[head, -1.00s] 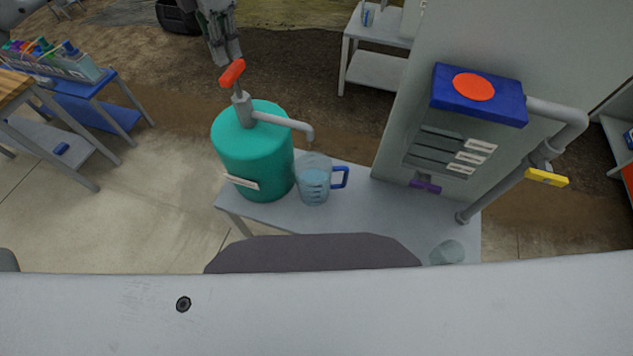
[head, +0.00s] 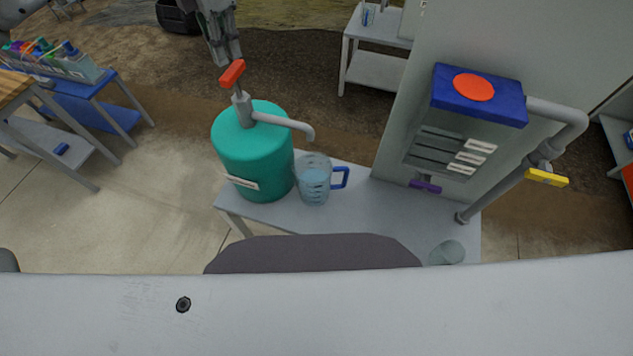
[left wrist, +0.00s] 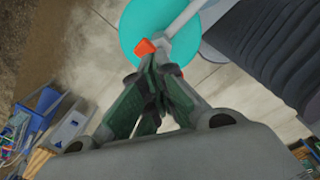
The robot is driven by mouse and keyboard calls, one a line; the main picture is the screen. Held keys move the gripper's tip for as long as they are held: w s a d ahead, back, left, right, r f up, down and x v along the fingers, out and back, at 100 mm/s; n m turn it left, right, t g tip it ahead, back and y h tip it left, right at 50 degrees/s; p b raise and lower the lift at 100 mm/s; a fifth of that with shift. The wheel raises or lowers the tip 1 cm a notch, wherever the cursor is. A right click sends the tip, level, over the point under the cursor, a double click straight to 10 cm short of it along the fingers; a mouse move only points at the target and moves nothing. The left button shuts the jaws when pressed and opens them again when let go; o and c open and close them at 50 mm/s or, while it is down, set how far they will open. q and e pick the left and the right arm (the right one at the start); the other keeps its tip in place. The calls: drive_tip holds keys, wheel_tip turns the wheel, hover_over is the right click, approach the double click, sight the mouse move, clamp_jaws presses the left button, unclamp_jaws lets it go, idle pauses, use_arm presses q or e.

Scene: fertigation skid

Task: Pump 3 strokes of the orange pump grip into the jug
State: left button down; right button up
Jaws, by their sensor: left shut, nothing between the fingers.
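The orange pump grip (head: 232,73) stands on top of the teal drum (head: 252,150), with a grey spout reaching right. The clear jug (head: 314,182) with a blue handle stands beside the drum, its top below the spout's end. It holds some bluish liquid. My left gripper (head: 228,60) is shut and empty, its fingertips just above the orange grip; I cannot tell whether they touch. In the left wrist view the shut fingers (left wrist: 153,75) point at the orange grip (left wrist: 145,47), partly covering the teal drum (left wrist: 150,22). My right gripper is out of view.
Drum and jug stand on a grey bench (head: 375,215). To the right is a grey cabinet with a blue box (head: 505,108) with a red disc, a pipe and a yellow valve handle (head: 547,178). A clear cup (head: 447,252) sits at the bench's front right.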

sight(232, 69)
use_arm(q)
drive_tip(key=shift+f+b, duration=2.4)
drive_tip(key=shift+f, duration=0.7)
drive_tip(key=shift+r, duration=0.25)
drive_tip(key=shift+r+p, duration=1.7)
drive_tip(key=shift+r, duration=1.15)
